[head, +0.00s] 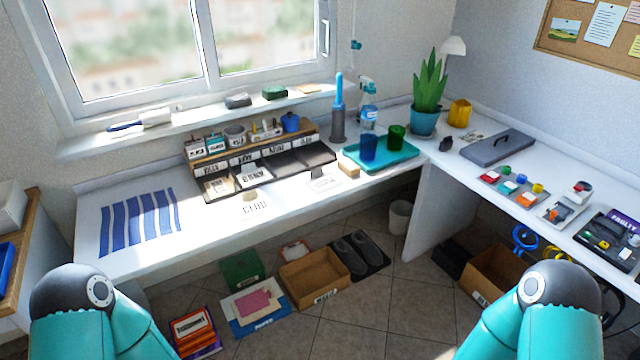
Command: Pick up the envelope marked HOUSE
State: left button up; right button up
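Several pale paper pieces lie on and near the sorter with dark compartments on the white desk. One flat white piece (254,208) at the desk's front seems to read CLUB. Another white piece (323,182) lies to its right, its lettering too small to read. A pale piece (254,174) lies in a sorter compartment, and another (219,186) lies in the compartment to its left; I cannot read either. I cannot tell which piece is marked HOUSE. Only my teal arm links show at the bottom left and right; both grippers are out of view.
The sorter (292,162) has a labelled front. A teal tray (381,155) holds a blue cup (368,147) and a green cup (396,138). A blue striped cloth (140,222) lies at the left. A cardboard box (314,277) stands on the floor. The desk between cloth and sorter is fairly clear.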

aim_at(319, 182)
jog(key=z, duration=0.2)
jog(key=i, duration=1.1)
jog(key=u, duration=1.55)
jog(key=i, duration=0.2)
jog(key=u, duration=1.6)
jog(key=k, duration=1.4)
